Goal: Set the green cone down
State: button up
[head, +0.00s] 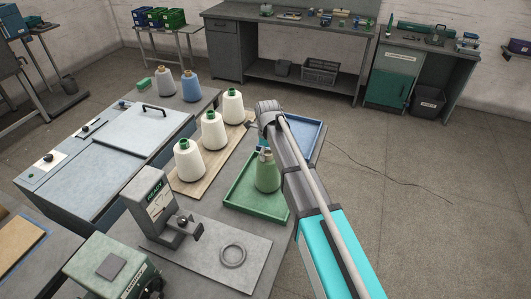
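The green cone (267,174) stands upright over the green tray (240,204) in the head view. I cannot tell whether its base touches the tray floor. My gripper (264,152) is at the top of the cone, pointing down. The gripper is small here and partly hidden by my arm, so its fingers cannot be made out clearly. My arm also hides the right part of the green tray.
Three white cones (213,130) stand on a wooden board (207,181) left of the tray. A blue tray (306,137) lies behind my arm. A grey scale-like device (158,205) and a ring (232,254) on a mat are in front.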

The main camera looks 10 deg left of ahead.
jog(key=shift+r, duration=0.15)
dwell(0.3)
notch_tip(320, 180, up, 12)
jog(key=p, duration=1.2)
dwell(0.7)
jog(key=shift+s+d, duration=0.1)
jog(key=shift+d, duration=0.05)
jog(key=s+d+n, duration=0.6)
jog(key=d+n, duration=0.1)
jog(key=d, duration=0.4)
jog(key=s+d+n, duration=0.6)
jog(key=d+n, duration=0.1)
jog(key=d, duration=0.4)
jog(key=s+d+n, duration=0.6)
jog(key=d+n, duration=0.2)
jog(key=d, duration=0.3)
jog(key=shift+s+d, duration=0.15)
jog(key=shift+d, duration=0.25)
